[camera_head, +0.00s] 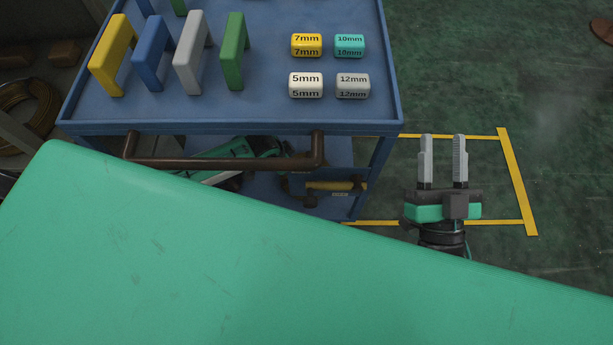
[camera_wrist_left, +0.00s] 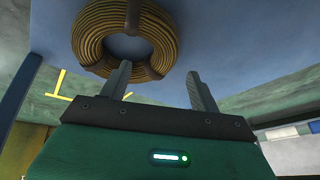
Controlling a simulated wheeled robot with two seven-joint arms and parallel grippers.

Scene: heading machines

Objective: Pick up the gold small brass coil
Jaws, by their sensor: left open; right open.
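A gold-brown wound coil (camera_wrist_left: 88,38) shows at the top of the left wrist view against a blue-grey surface, with darker bands around it. My left gripper (camera_wrist_left: 159,70) is open below it. One finger overlaps the coil's lower edge in the picture and the other is to its right; I cannot tell whether either touches. In the head view my left gripper is not visible. A dark gold coil (camera_head: 16,97) lies at the far left there; I cannot tell if it is the same one. My right gripper (camera_head: 442,137) is open and empty, right of the blue cart.
The blue cart (camera_head: 200,115) carries coloured upright blocks (camera_head: 232,50) and several labelled size blocks (camera_head: 306,85). A brown handle bar (camera_head: 225,163) runs along its front. Yellow floor tape (camera_head: 516,180) marks the right side, where the floor is clear.

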